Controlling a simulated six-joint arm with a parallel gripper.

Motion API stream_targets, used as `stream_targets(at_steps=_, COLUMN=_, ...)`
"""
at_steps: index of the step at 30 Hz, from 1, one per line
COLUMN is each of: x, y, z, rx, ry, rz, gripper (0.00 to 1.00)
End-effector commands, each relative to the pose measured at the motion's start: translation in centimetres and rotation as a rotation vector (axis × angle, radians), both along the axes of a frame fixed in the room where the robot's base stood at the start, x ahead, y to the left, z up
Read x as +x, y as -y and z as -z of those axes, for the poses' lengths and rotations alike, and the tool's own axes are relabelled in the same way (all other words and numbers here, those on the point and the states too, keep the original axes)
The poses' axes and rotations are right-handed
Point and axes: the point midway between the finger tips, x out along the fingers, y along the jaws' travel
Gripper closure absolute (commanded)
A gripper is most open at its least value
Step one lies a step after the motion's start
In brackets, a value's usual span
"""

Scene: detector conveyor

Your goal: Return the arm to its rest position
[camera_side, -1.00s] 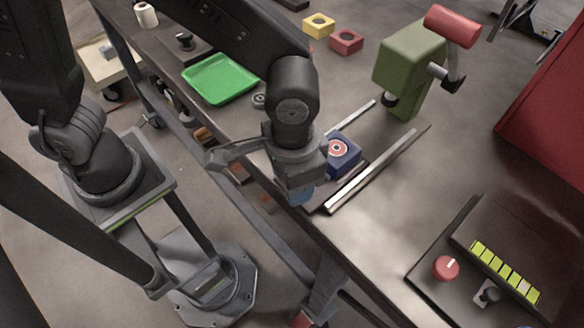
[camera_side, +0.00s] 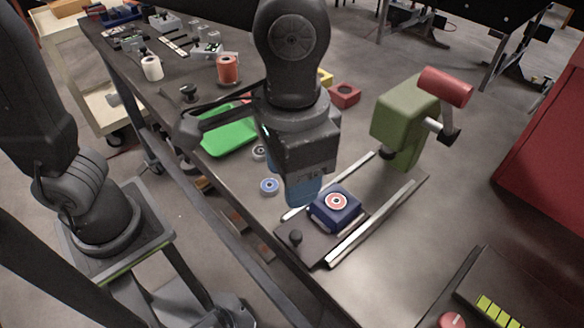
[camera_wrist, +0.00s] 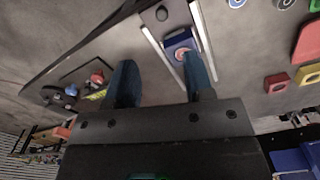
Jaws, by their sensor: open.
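My gripper (camera_side: 303,190) is raised above the bench in the side view, near the left of a dark blue block (camera_side: 334,210) with a red and white ring on top. In the wrist view, the two blue fingers of my gripper (camera_wrist: 160,85) are apart with nothing between them. The blue block (camera_wrist: 180,46) also shows in the wrist view, beyond the right finger and partly hidden by it. It sits on a dark sliding plate (camera_side: 306,238) with a small black knob, between two pale metal rails (camera_side: 372,222).
An olive green device with a red cylinder (camera_side: 405,125) stands behind the rails. A green tray (camera_side: 228,138) lies to the left, with small discs (camera_side: 269,186) nearby. A red block (camera_side: 345,95) sits behind. A control panel (camera_side: 490,300) is at lower right.

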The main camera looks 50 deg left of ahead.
Motion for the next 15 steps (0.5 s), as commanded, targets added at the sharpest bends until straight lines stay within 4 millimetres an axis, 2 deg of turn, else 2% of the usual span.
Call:
stream_targets(at_steps=7, x=0.0, y=-0.1, z=0.0, rx=-0.001, ry=0.001, rz=-0.001, gripper=0.52)
stream_targets(at_steps=9, x=0.2, y=-0.7, z=-0.2, rx=-0.008, ry=0.010, rz=-0.010, gripper=0.52)
stream_targets(at_steps=11, x=0.6, y=-2.0, z=-0.5, rx=-0.023, ry=0.027, rz=-0.027, gripper=0.52)
stream_targets(at_steps=14, x=1.2, y=-5.6, z=-1.2, rx=-0.059, ry=0.084, rz=-0.075, gripper=0.52)
stream_targets(at_steps=15, x=1.3, y=-7.4, z=-1.5, rx=-0.074, ry=0.116, rz=-0.098, gripper=0.52)
